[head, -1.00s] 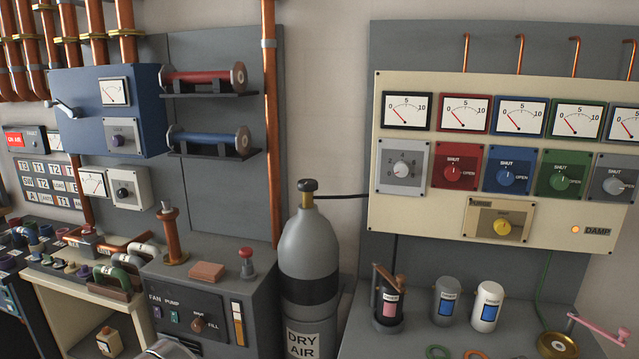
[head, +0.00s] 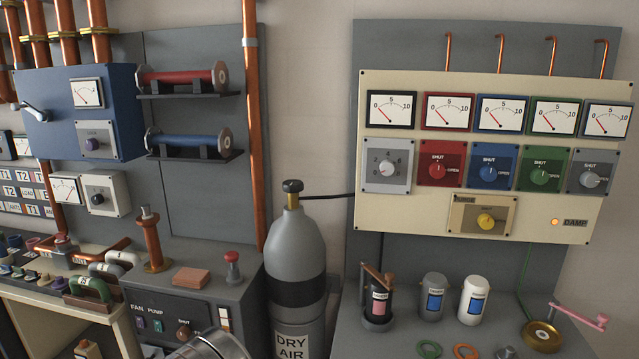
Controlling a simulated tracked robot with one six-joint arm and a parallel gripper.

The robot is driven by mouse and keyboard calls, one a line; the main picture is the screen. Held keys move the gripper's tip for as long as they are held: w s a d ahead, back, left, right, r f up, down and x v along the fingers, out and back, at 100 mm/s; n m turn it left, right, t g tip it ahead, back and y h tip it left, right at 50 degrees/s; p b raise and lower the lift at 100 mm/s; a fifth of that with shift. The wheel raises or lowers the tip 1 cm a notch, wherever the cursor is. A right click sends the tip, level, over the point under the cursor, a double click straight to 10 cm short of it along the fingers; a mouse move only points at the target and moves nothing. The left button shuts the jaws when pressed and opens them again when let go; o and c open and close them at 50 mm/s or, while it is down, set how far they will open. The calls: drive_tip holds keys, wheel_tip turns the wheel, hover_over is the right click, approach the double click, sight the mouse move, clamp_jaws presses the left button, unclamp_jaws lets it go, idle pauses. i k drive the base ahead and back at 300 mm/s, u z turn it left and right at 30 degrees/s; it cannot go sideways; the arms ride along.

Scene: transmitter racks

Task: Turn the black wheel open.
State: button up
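A small black wheel (head: 292,186) sits on the brass neck at the top of a grey gas cylinder (head: 296,245). The cylinder stands upright, has a black band and carries a "DRY AIR" label. A thin dark pipe runs from its neck to the right, toward the cream panel. Nothing touches the wheel. My gripper's fingers are not in view. A rounded grey metal part, probably of my arm, shows at the bottom edge, left of the cylinder and well below the wheel.
A grey console (head: 188,301) with a red button (head: 233,258) stands left of the cylinder. A vertical copper pipe (head: 251,130) rises behind it. At right are a cream gauge panel (head: 410,215) and a bench with canisters and a pink-handled crank (head: 578,316). Wall above the wheel is clear.

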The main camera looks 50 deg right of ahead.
sight(290, 186)
drive_tip(key=u, duration=0.05)
drive_tip(key=i, duration=1)
drive_tip(key=z, duration=0.1)
